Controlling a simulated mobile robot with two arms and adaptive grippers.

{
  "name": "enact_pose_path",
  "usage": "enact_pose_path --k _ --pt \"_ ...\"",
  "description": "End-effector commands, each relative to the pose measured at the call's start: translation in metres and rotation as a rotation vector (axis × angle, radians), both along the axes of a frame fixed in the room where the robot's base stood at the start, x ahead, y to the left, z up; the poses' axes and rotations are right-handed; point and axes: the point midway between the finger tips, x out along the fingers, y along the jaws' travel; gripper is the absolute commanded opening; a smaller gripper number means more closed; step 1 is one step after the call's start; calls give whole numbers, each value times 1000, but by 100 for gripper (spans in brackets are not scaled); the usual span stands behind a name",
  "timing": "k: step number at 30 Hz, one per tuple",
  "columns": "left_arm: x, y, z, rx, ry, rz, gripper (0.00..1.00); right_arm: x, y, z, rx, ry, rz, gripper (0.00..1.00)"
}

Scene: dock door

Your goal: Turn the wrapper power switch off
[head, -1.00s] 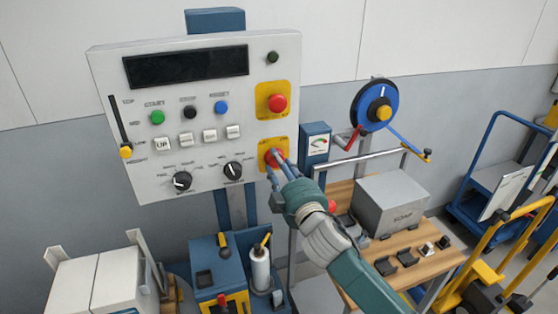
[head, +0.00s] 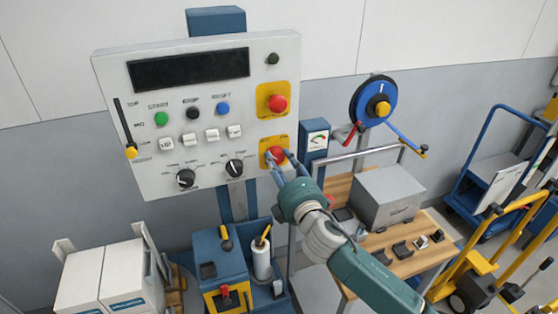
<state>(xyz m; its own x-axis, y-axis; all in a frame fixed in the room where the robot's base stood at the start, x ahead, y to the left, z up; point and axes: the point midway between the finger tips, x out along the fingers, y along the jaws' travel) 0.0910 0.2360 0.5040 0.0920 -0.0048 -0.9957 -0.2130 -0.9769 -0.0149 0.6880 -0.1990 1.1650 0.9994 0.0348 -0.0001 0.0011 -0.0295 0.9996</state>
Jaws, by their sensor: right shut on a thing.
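The wrapper's control panel (head: 205,150) is a light grey box on a blue post. On its lower right, a yellow plate carries a red knob (head: 276,154), which I take to be the power switch; its small label is too blurred to read. My right gripper (head: 278,161) reaches up from the lower right and is shut on this red knob, with its blue fingers on either side. The fingers hide part of the knob and plate, so its turned position cannot be told. My left gripper is not in view.
A red button (head: 277,103) on another yellow plate sits just above. Push buttons, two black dials (head: 185,178) and a slider (head: 126,130) fill the panel's left. A wooden bench (head: 424,247) with a grey box (head: 387,196) stands beneath my right arm. Yellow and blue carts stand at right.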

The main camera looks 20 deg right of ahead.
Motion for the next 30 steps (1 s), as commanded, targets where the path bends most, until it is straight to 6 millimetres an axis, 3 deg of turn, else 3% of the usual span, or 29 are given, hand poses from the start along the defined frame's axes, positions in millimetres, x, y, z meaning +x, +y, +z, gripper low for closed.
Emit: enact_pose_path --k 19,20,22,30 --pt "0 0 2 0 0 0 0 0 -3 -4 -51 6 -7 9" --pt "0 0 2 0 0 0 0 0 -3 -4 -50 6 -7 41" --pt "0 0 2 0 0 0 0 0 -3 -4 -50 5 -7 55" --pt "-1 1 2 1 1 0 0 0 -1 -1 -47 0 -3 55"
